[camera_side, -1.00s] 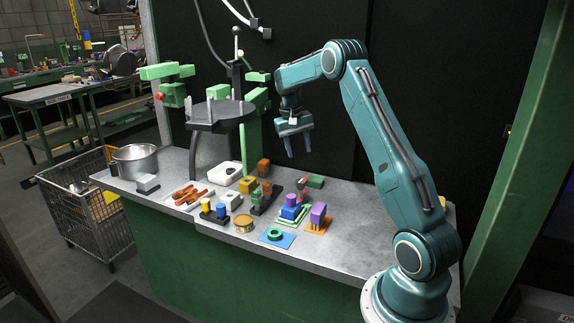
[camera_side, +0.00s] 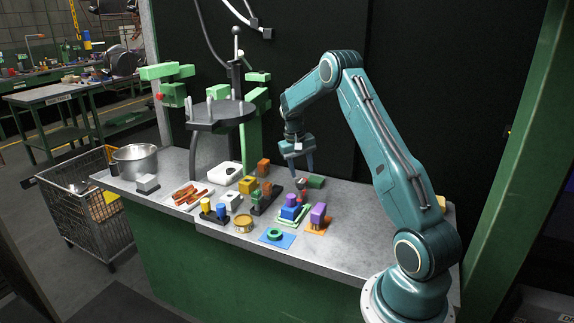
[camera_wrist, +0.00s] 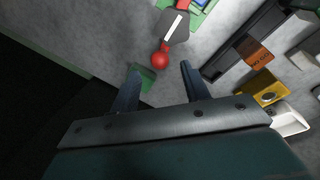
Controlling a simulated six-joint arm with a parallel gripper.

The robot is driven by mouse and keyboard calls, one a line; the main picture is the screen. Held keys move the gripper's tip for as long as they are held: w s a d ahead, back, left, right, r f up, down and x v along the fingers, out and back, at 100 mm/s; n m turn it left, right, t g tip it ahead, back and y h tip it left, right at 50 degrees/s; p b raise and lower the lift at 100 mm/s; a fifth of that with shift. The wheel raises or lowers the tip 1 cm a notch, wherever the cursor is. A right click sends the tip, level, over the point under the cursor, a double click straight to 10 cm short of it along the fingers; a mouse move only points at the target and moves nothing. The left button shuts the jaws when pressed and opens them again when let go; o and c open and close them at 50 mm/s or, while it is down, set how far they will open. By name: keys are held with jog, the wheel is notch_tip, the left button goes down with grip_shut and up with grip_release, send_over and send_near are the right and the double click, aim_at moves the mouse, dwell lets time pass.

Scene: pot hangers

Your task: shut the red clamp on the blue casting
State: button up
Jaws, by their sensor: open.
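The red clamp (camera_side: 302,186) stands on the bench just behind the blue casting (camera_side: 289,213), partly hidden by my gripper. In the wrist view, the clamp's red ball knob (camera_wrist: 160,61) and red lever (camera_wrist: 174,24) show near the top middle. The blue casting shows only as a sliver (camera_wrist: 201,3) at the top edge there. My gripper (camera_side: 301,170) is open and empty, pointing down above the clamp. In the wrist view, the knob appears between and slightly beyond the fingertips (camera_wrist: 159,66). I cannot tell the exact height gap.
A green block (camera_side: 316,182) lies right of the clamp, and it shows by the left finger in the wrist view (camera_wrist: 148,80). A purple block (camera_side: 318,213) stands right of the casting. A dark fixture (camera_side: 258,208) stands left.

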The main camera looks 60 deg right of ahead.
jog(key=shift+s+d+f, duration=0.15)
jog(key=shift+f, duration=0.85)
jog(key=shift+s+d+f, duration=0.1)
jog(key=shift+s+f, duration=0.05)
jog(key=shift+f, duration=0.9)
jog(key=shift+s+d+f, duration=0.15)
jog(key=shift+f, duration=0.85)
jog(key=c, duration=0.8)
